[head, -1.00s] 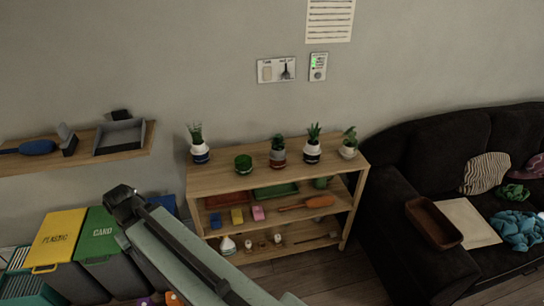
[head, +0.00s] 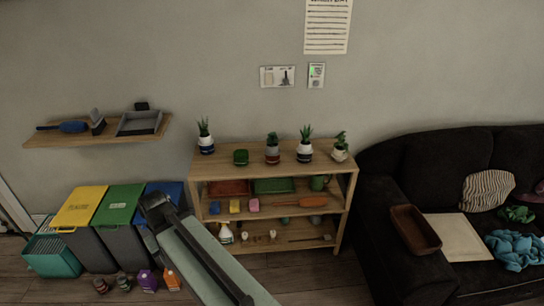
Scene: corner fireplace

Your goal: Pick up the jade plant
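Several potted plants stand in a row on top of the wooden shelf unit (head: 225,161). The one at the right end, a leafy green plant in a pale pot (head: 340,147), looks most like a jade plant, but it is too small to be sure. To its left are a spiky plant in a white and dark pot (head: 305,146), a plant in a red and grey pot (head: 272,149), and at the left end a spiky plant in a white and blue pot (head: 206,137). My gripper (head: 155,203) is left of the shelf unit, apart from the plants. Its fingers cannot be made out.
A dark sofa (head: 385,205) stands close on the right. Floor shows in front of the shelf unit.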

